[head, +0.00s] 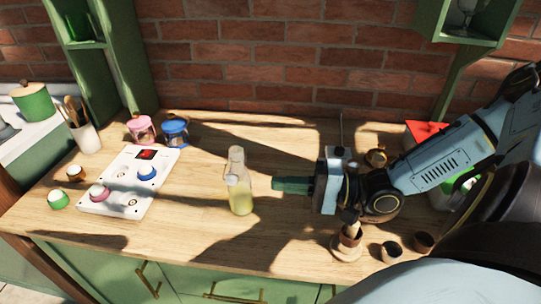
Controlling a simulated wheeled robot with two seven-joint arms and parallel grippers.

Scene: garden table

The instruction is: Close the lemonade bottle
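The lemonade bottle (241,200) stands upright near the middle of the wooden table in the head view. It is clear glass with pale yellow liquid in its lower part. Its pale top is small, and I cannot tell how the cap sits. My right gripper (276,184) comes in from the right, its dark green fingers pointing left at the bottle with a small gap between in the picture. The fingers overlap as one shape, so their opening is hidden. My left gripper is not in view.
A white board with knobs (128,182) lies left of the bottle. Pink (141,129) and blue (175,131) lidded jars stand behind it. Small brown cups (391,251) stand at the front right, close under my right arm. The table in front of the bottle is clear.

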